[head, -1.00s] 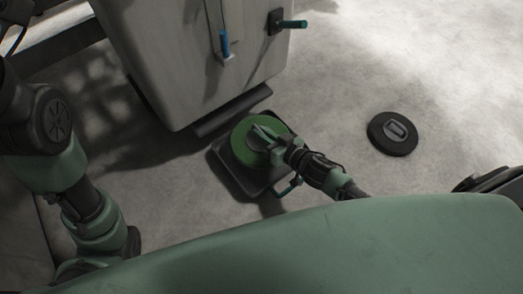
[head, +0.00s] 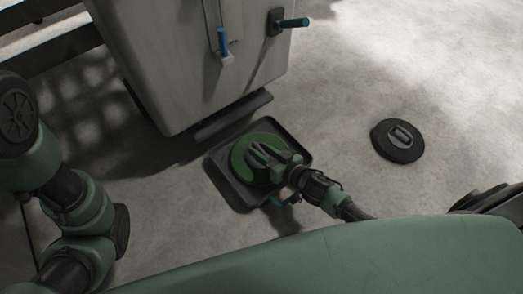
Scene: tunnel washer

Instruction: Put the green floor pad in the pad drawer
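The green floor pad (head: 240,167) is a round green disc with a dark middle. It lies level over the black, square pad drawer (head: 237,200), which is pulled out low at the foot of the grey machine. The pad looks to be within the drawer's rim; whether it touches the bottom I cannot tell. My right gripper (head: 262,157) comes in from the right and is on the pad's middle, its fingers seemingly closed on the grip there, which they mostly hide. My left arm shows at the left, but its gripper is out of view.
A black disc with a grip (head: 398,140) lies on the floor to the right. The floor around it is clear.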

